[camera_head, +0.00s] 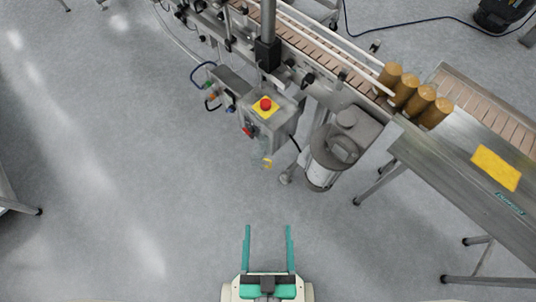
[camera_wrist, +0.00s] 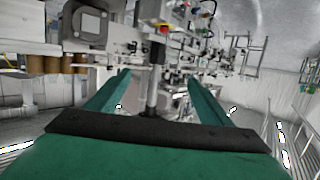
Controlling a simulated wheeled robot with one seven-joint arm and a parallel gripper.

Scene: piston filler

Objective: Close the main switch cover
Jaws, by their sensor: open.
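A grey control box (camera_head: 272,118) with a red stop button on a yellow plate (camera_head: 265,105) hangs beside the conveyor in the head view. A small red switch part (camera_head: 248,130) sits on its left side. The main switch cover is too small to make out, so I cannot tell if it is open or closed. My gripper (camera_head: 268,228) is open and empty, below the box in the picture and apart from it. In the wrist view, its two teal fingers (camera_wrist: 157,82) are spread, with machine parts beyond them.
A grey motor unit (camera_head: 338,150) stands right of the box. Brown cylindrical containers (camera_head: 412,94) stand on the conveyor at the right. A steel table (camera_head: 450,160) with a yellow sheet (camera_head: 496,168) is at the right. The floor (camera_head: 130,190) at the left is clear.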

